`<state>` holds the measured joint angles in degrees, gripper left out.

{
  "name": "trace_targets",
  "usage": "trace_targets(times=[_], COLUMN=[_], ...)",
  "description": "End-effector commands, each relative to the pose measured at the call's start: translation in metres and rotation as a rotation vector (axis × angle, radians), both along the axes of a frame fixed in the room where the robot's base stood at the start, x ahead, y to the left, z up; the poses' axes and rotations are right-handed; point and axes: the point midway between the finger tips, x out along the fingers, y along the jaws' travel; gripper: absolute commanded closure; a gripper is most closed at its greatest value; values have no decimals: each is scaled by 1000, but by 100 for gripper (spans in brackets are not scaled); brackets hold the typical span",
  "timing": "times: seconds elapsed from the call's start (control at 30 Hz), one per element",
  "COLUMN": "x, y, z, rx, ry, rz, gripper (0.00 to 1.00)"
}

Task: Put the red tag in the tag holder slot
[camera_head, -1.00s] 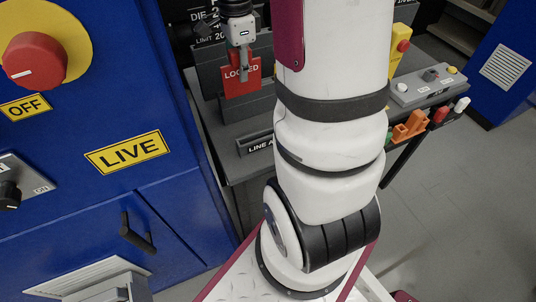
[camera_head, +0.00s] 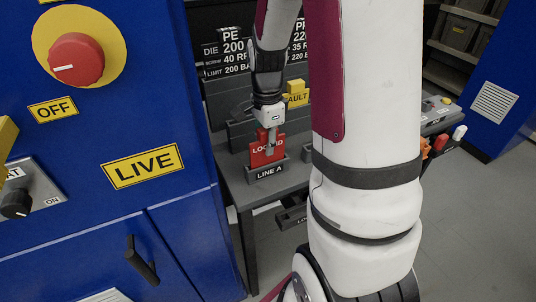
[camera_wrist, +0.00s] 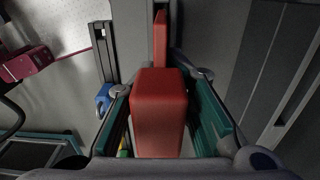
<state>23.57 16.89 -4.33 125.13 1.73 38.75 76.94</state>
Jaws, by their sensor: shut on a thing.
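The red tag (camera_head: 267,154), lettered "LOCKED", stands upright at the grey tag holder (camera_head: 283,178) labelled "LINE A". The tag's lower edge is hidden behind the holder's front; I cannot tell how deep it sits in the slot. My gripper (camera_head: 271,143) points down from above and is shut on the tag's upper part. In the wrist view the tag's red handle block (camera_wrist: 158,112) is between the two teal finger pads, with a red strip of the tag beyond it.
A yellow "FAULT" tag (camera_head: 297,97) stands behind the gripper on the grey bench. A blue cabinet (camera_head: 185,235) with a red knob (camera_head: 76,60) fills the left.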

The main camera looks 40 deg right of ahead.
Motion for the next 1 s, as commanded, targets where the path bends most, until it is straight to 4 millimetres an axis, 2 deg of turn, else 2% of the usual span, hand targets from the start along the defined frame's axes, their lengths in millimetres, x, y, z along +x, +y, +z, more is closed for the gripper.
trace_targets(times=[0.1, 0.2, 0.63, 0.67, 0.73, 0.77, 1.0], x=[-1, -1, 0, 0, 0, 0, 0], y=[0, 0, 0, 0, 0, 0, 0], z=[-19, -28, -34, -34, -33, -33, -33], rx=[2, 2, 0, 0, 0, 0, 0], ry=[5, 4, 1, 1, 1, 1, 1], rz=[-1, -1, 0, 0, 0, 0, 0], gripper=[100, 100, 100, 78, 62, 58, 58])
